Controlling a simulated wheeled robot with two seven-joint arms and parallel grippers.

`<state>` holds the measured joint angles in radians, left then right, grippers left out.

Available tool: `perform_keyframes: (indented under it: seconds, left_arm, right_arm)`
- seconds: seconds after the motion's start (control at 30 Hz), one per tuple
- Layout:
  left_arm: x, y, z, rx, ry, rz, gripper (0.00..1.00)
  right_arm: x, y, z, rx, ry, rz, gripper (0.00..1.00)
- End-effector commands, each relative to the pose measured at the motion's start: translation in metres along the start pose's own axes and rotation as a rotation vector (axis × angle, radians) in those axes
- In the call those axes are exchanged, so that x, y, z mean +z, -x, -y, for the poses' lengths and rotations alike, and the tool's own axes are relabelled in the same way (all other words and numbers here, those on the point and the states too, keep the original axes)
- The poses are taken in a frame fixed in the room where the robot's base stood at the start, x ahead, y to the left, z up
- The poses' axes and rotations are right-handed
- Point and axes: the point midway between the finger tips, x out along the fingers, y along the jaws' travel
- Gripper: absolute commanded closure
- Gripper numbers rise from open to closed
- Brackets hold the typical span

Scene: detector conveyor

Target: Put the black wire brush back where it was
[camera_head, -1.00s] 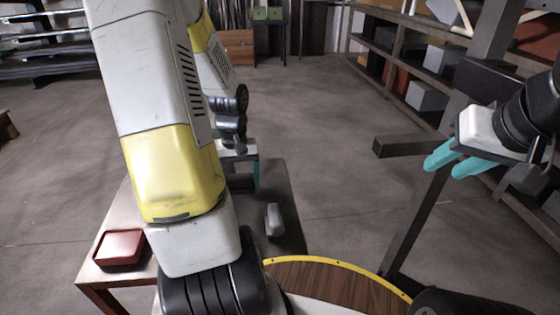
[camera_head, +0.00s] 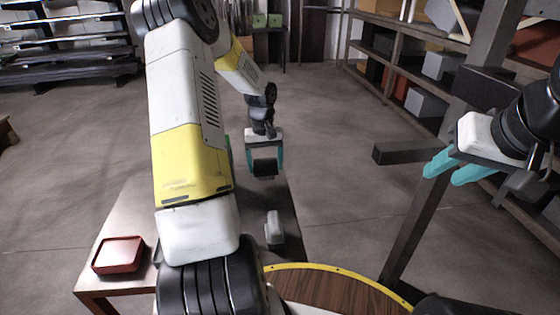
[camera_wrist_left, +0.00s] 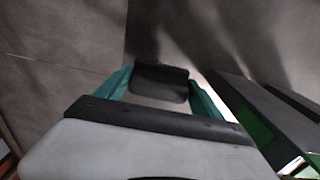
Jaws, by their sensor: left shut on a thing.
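My left gripper (camera_head: 264,168) has its teal fingers on either side of a dark block-like thing, likely the black wire brush (camera_head: 264,167). It is held above the far part of the dark conveyor belt (camera_head: 290,222). In the left wrist view the left gripper (camera_wrist_left: 160,92) holds the black brush (camera_wrist_left: 160,82) between its fingertips, with grey floor beyond. The brush's bristles cannot be made out. My right gripper (camera_head: 453,172) is empty at the right, its teal fingers apart, away from the belt.
A small grey object (camera_head: 274,229) lies on the near belt. A red tray (camera_head: 118,255) sits on the table (camera_head: 118,212) at the left. A green-faced dark box (camera_wrist_left: 255,125) is close right of the gripper in the wrist view. A dark post (camera_head: 414,225) stands at the right.

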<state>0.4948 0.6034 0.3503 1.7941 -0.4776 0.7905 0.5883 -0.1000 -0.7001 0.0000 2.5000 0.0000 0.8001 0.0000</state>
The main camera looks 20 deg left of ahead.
Motion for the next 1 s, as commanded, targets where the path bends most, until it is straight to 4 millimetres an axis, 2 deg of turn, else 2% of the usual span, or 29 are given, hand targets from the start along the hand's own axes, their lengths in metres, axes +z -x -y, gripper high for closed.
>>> perform_keyframes:
  seconds: [0.2,0.4,0.43,0.53,0.87,1.0]
  left_arm:
    - [0.0,-0.033,0.001,0.0,0.001,0.002,0.55]
    - [0.0,-0.035,0.001,0.0,0.0,-0.002,0.55]
    - [0.0,-0.035,0.001,0.0,0.0,-0.001,0.21]
    - [0.0,-0.035,0.001,0.0,0.0,-0.001,0.01]
    - [0.0,-0.034,0.001,0.0,0.001,-0.001,0.01]
    - [-0.001,-0.021,0.001,0.0,0.001,-0.006,0.01]
  right_arm:
    - [0.0,0.0,0.0,0.0,0.0,0.0,0.64]
    - [0.0,0.0,0.0,0.0,0.0,0.0,0.64]
    - [0.0,0.0,0.0,0.0,0.0,0.0,0.64]
    - [0.0,0.0,0.0,0.0,0.0,0.0,0.64]
    - [0.0,0.0,0.0,0.0,0.0,0.0,0.64]
    - [0.0,0.0,0.0,0.0,0.0,0.0,0.64]
